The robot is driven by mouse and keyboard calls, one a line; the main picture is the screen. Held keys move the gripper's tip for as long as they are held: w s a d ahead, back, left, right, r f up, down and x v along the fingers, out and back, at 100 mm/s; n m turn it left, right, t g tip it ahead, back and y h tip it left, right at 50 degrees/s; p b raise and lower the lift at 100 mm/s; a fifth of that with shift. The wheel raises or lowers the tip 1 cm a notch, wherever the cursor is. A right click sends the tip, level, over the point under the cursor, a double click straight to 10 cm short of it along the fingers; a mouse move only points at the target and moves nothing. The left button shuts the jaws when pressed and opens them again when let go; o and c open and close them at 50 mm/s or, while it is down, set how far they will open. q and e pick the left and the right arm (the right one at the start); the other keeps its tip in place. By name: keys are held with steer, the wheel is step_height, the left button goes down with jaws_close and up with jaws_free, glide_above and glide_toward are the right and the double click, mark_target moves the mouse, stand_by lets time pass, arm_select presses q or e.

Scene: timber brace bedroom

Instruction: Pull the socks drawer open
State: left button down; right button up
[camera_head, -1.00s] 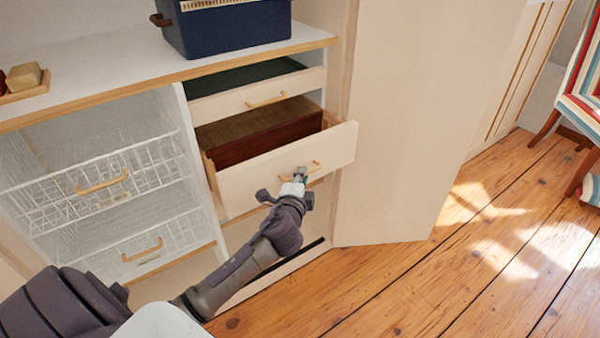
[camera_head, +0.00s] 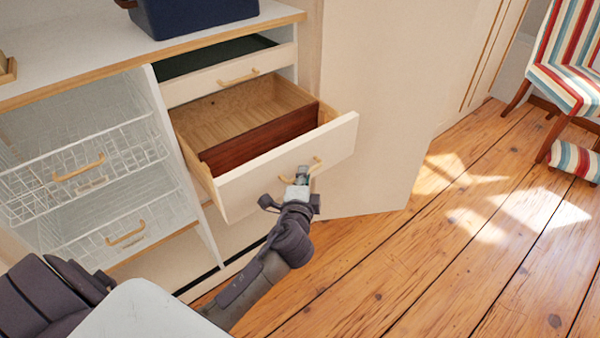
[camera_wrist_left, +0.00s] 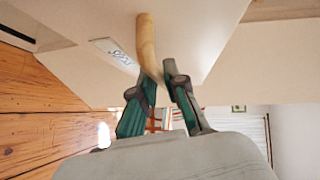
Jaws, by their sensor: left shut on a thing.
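The socks drawer (camera_head: 240,185) is pulled well out of the white cabinet in the head view. Its inside is bare wood with a dark red-brown divider across it. My left gripper (camera_head: 303,178) is shut on the drawer's wooden handle (camera_head: 317,164) at the front. In the left wrist view the gripper (camera_wrist_left: 160,85) has its fingers at one end of the handle (camera_wrist_left: 146,40). A white label (camera_wrist_left: 117,52) with dark writing is on the drawer front beside the handle. My right gripper is not in view.
A shallower drawer (camera_head: 228,76) above stands slightly open. White wire baskets (camera_head: 90,172) are at the left. An open cabinet door (camera_head: 375,110) stands just right of the drawer. A striped chair (camera_head: 568,62) is at the far right. The wooden floor (camera_head: 420,255) in front is clear.

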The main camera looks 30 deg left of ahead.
arm_select(q)
steer(key=shift+f, duration=0.1)
steer(key=c, duration=1.2)
jaws_free()
steer(key=v, duration=1.2)
